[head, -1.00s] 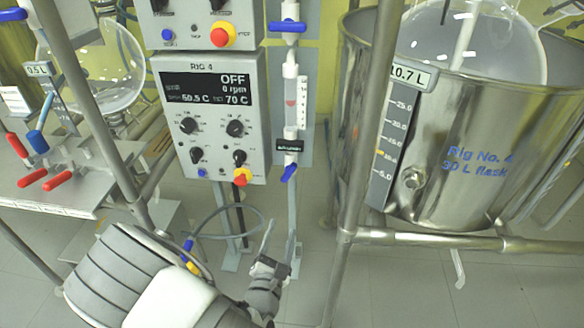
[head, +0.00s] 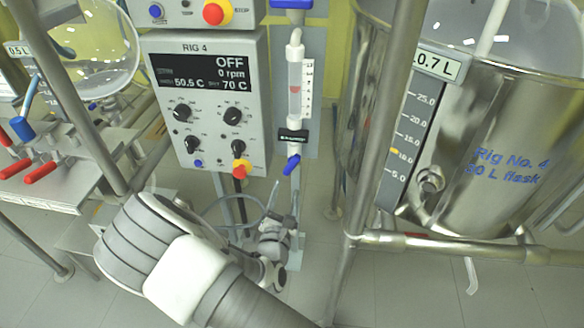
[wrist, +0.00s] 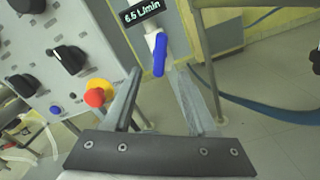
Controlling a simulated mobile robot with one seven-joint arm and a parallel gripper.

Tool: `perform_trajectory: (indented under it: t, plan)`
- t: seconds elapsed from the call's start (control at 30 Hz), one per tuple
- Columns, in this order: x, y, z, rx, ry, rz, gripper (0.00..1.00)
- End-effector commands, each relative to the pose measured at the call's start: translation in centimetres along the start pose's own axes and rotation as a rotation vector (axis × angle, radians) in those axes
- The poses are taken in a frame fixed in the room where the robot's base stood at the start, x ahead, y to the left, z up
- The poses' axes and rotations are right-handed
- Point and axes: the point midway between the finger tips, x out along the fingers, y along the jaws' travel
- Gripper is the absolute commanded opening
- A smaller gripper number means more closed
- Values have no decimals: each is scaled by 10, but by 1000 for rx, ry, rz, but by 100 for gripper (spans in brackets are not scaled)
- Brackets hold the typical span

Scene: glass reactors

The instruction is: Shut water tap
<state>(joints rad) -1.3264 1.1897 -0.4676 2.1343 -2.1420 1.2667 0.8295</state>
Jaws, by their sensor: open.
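The water tap's blue handle (head: 292,164) hangs at the lower end of the white flowmeter tube (head: 295,75), tilted from vertical in the head view. In the wrist view the blue handle (wrist: 159,55) lies just beyond and between my gripper's (wrist: 155,75) two fingers. The fingers are apart and do not visibly touch it. In the head view my gripper (head: 281,193) is low, just below the handle, and partly hidden by my own wrist. A label by the tap reads 6.5 L/min in the wrist view (wrist: 142,13).
The RIG 4 control box (head: 210,105) with knobs and a red-yellow button (head: 241,169) stands left of the tap. A steel frame post (head: 352,180) and steel vessel (head: 480,160) stand to the right. A second blue handle (head: 292,3) sits above the flowmeter.

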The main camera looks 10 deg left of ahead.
Motion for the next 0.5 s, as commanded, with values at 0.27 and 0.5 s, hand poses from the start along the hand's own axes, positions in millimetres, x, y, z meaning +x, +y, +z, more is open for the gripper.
perform_trajectory:
  t: [0.27,0.5]
  plan:
    - [61,-2,-2,0,-2,0,57]
    - [97,-1,-1,1,-2,0,57]
